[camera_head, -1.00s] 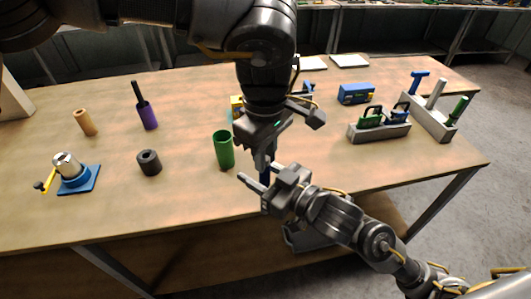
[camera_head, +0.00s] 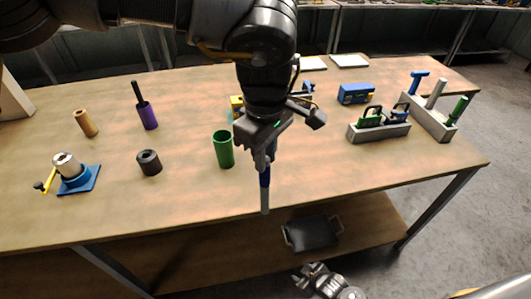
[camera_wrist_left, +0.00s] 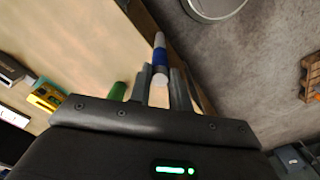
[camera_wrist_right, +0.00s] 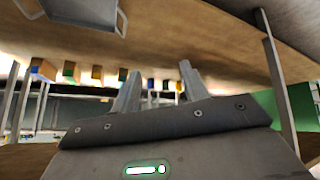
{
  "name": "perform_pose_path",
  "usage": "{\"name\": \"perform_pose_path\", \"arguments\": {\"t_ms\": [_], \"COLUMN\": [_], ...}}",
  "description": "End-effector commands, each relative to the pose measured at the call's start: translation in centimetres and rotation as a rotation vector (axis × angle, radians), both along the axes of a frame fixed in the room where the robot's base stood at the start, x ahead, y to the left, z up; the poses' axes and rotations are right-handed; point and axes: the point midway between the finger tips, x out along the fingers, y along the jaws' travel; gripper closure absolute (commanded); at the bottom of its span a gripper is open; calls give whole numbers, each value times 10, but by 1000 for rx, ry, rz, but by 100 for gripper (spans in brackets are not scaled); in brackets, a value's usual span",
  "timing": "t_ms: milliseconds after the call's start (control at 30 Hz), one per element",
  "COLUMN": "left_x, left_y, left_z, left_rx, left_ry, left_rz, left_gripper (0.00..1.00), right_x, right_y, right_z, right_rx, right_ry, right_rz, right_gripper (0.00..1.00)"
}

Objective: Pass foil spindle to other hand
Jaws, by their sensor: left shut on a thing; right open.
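The foil spindle (camera_head: 265,196), a slim rod with a blue band and grey end, hangs upright below my left gripper (camera_head: 264,158), in front of the table. The left gripper is shut on its upper part, which the fingers partly hide. In the left wrist view the spindle (camera_wrist_left: 160,58) shows blue and pale bands between the fingers (camera_wrist_left: 160,88). My right gripper (camera_head: 309,273) is low at the bottom of the head view, well below the spindle and apart from it. In the right wrist view its fingers (camera_wrist_right: 158,88) are spread with nothing between them.
A green cup (camera_head: 223,150) stands just left of my left gripper. A dark cylinder (camera_head: 149,162), a purple holder (camera_head: 148,116) and a tan cylinder (camera_head: 86,123) stand farther left. Grey racks (camera_head: 380,134) are at right. A dark tray (camera_head: 312,233) lies on the lower shelf.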

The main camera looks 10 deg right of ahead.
Motion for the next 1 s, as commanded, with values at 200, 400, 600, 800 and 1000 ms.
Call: {"name": "perform_pose_path", "arguments": {"t_ms": [200,400,600,800,1000], "left_x": [0,0,0,0,0], "left_y": [0,0,0,0,0], "left_z": [0,0,0,0,0], "left_rx": [-1,-1,-1,-1,-1], "left_ry": [-1,-1,-1,-1,-1], "left_rz": [1,0,0,0,0], "left_gripper": [100,100,100,100,100], "right_x": [-89,-184,-261,-299,-305], "right_y": [-36,-57,-66,-69,-69], "right_z": [-88,-141,-166,-174,-175], "right_rx": [-31,-64,-92,-105,-106], "right_ry": [208,381,503,562,572], "right_rz": [-153,-271,-347,-381,-387], "right_gripper": [55,55,55,55,55]}}
